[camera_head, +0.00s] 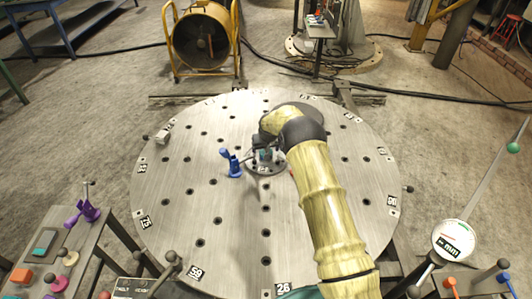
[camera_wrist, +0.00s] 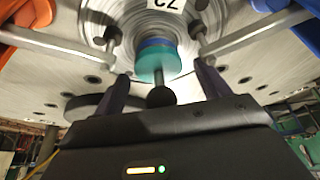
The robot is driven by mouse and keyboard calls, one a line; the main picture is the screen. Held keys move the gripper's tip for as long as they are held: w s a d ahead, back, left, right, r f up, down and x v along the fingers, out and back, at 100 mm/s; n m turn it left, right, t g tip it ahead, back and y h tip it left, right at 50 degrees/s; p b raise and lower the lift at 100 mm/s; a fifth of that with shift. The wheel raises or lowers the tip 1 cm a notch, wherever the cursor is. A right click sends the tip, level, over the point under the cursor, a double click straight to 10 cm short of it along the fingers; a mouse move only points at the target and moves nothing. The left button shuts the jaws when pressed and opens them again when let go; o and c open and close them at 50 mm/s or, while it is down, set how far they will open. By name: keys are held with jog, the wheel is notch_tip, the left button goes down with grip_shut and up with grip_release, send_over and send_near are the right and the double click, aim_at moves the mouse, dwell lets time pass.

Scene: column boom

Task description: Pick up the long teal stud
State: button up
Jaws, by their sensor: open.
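A round teal piece, which looks like the teal stud (camera_wrist: 158,66), shows in the wrist view with a blue band behind it and a dark ball-ended post in front. My gripper (camera_wrist: 163,74) is open, with one dark finger on each side of the teal piece and visible gaps between. In the head view a small teal patch (camera_head: 265,155) shows at the end of my arm, near the middle of the round table. My wrist hides much of that spot, so the stud's length cannot be told.
The round metal table (camera_head: 210,215) has many holes and numbered tags. A blue clamp handle (camera_head: 231,163) stands just left of my gripper. Metal clamp arms (camera_wrist: 65,45) flank the teal piece in the wrist view. A side bench with a purple clamp (camera_head: 82,212) is at lower left.

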jog(key=shift+c, duration=0.2)
jog(key=c, duration=1.1)
jog(key=shift+r, duration=0.2)
notch_tip(320, 180, up, 12)
jog(key=shift+f+b, duration=0.15)
jog(key=shift+b, duration=0.5)
jog(key=s+d+b, duration=0.1)
jog(key=s, duration=0.5)
jog(key=s+d+b, duration=0.1)
jog(key=s, duration=0.4)
jog(key=s+d+b, duration=0.1)
jog(key=s, duration=0.5)
jog(key=shift+s+d+b, duration=0.3)
